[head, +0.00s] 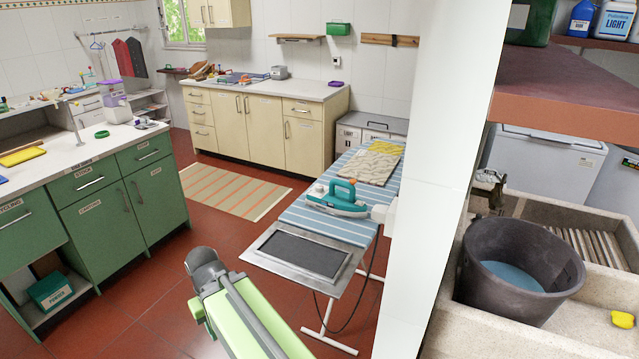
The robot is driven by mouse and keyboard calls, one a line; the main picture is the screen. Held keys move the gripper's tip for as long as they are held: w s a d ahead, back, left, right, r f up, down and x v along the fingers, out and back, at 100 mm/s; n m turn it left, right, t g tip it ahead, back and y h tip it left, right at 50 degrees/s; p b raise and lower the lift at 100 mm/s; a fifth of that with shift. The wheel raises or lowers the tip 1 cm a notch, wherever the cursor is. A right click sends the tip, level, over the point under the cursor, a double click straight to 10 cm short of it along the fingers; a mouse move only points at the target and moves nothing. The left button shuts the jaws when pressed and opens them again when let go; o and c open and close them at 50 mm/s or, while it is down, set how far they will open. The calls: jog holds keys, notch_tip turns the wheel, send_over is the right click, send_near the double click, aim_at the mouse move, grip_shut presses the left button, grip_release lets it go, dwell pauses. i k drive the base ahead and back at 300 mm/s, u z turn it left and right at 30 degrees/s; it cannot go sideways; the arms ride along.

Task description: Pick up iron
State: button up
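The iron (343,200) is teal with a light body. It stands on the blue-and-white striped ironing board (310,222), near the board's front half. A small white piece (383,213) is at the board's right edge beside the iron, and a dark cord hangs below the board. Part of my own arm, green and grey, shows at the bottom centre, in front of the board and apart from the iron. I cannot make out my gripper's fingers in this view.
A grey metal rest plate (300,256) is at the board's near end. Folded cloths (370,163) lie at its far end. A white wall edge (440,150) stands close on the right, before a stone sink with a dark bucket (480,285).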

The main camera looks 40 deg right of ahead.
aim_at(333, 201)
jog(key=i, duration=0.85)
jog(key=u, duration=0.25)
